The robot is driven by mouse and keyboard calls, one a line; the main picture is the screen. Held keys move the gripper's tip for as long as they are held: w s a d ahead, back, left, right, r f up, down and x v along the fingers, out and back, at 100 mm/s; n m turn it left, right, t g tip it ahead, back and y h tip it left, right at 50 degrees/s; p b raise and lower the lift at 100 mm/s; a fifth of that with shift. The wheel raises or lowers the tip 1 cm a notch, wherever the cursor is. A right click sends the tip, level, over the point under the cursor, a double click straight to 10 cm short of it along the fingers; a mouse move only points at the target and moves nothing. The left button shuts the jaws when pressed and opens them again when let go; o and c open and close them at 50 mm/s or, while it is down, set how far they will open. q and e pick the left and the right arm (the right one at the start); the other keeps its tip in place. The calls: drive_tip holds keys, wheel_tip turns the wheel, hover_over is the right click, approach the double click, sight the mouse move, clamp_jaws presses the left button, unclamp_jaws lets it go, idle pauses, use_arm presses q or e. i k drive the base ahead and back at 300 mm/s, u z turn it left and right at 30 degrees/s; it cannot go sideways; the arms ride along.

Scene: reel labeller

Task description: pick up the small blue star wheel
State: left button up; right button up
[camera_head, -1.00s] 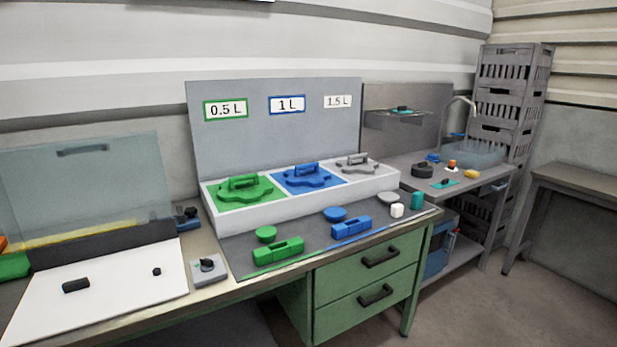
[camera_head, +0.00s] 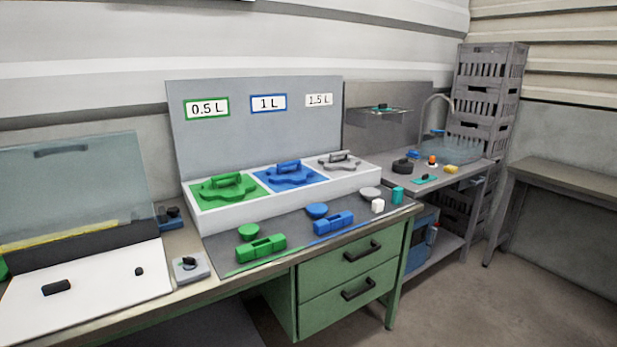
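The blue star wheel (camera_head: 289,173) lies flat on the blue middle section of the white tray (camera_head: 224,220), under the "1 L" label. It has a lobed outline and a raised handle on top. A green star wheel (camera_head: 224,188) lies to its left and a grey one (camera_head: 340,161) to its right, each in its own section. A blue round knob (camera_head: 317,210) and a blue block (camera_head: 333,222) lie on the dark mat in front of the tray. Neither of my grippers is in view.
A green round knob (camera_head: 249,231) and green block (camera_head: 261,248) lie on the mat's left. A white cube (camera_head: 378,206) and teal cylinder (camera_head: 397,195) stand at its right end. A clear guard (camera_head: 75,185) stands at left. Open floor (camera_head: 470,310) lies at right.

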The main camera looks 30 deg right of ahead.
sight(290, 169)
drive_tip(key=z, duration=0.5)
drive_tip(key=k, duration=0.55)
drive_tip(key=z, duration=1.2)
drive_tip(key=i, duration=0.8)
drive_tip(key=z, duration=0.85)
drive_tip(key=i, duration=1.2)
drive_tip(key=u, duration=0.45)
drive_tip(key=i, duration=0.85)
drive_tip(key=u, duration=1.25)
drive_tip(key=i, duration=0.45)
drive_tip(key=u, duration=0.4)
